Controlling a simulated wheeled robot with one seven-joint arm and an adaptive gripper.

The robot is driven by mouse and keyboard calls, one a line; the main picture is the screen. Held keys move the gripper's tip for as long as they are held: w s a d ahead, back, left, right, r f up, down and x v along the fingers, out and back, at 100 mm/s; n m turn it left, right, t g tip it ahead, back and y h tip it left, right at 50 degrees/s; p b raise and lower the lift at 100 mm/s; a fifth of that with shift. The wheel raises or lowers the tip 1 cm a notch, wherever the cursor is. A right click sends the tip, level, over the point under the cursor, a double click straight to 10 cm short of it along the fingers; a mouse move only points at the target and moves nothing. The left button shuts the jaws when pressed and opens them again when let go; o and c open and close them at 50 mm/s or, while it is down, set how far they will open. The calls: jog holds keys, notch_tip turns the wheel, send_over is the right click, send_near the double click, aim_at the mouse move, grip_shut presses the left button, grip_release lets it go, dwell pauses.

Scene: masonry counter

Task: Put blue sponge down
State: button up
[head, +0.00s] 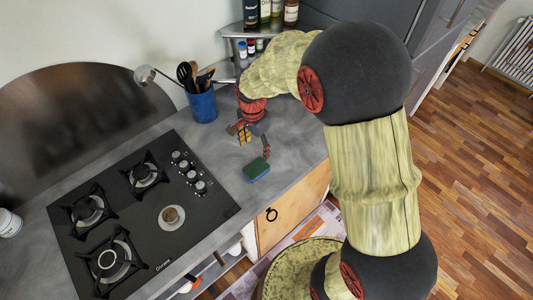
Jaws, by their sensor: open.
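A blue sponge with a green layer on top (257,169) is at the front right of the grey counter, beside the hob and near the counter's front edge. It seems to lie flat on the counter. My gripper (255,145) is open and points down just behind the sponge. One finger, with yellow and black marks, is at the left, and the other at the right comes close to the sponge's back edge. I cannot tell whether that finger touches the sponge. Nothing shows between the fingers.
A blue utensil holder (202,106) stands behind. A corner shelf (245,30) holds bottles and jars. Grey counter is clear around the sponge.

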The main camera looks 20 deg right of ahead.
jog(key=s+r+n+t, duration=0.5)
jog(key=s+r+n, duration=0.8)
jog(key=s+r, duration=0.9)
jog(key=shift+r+n, duration=0.4)
jog(key=shift+r, duration=0.35)
jog(key=shift+f, duration=0.1)
notch_tip(320, 180, down, 9)
jog(key=b, duration=0.9)
jog(key=shift+o, duration=0.4)
jog(key=shift+w, duration=0.1)
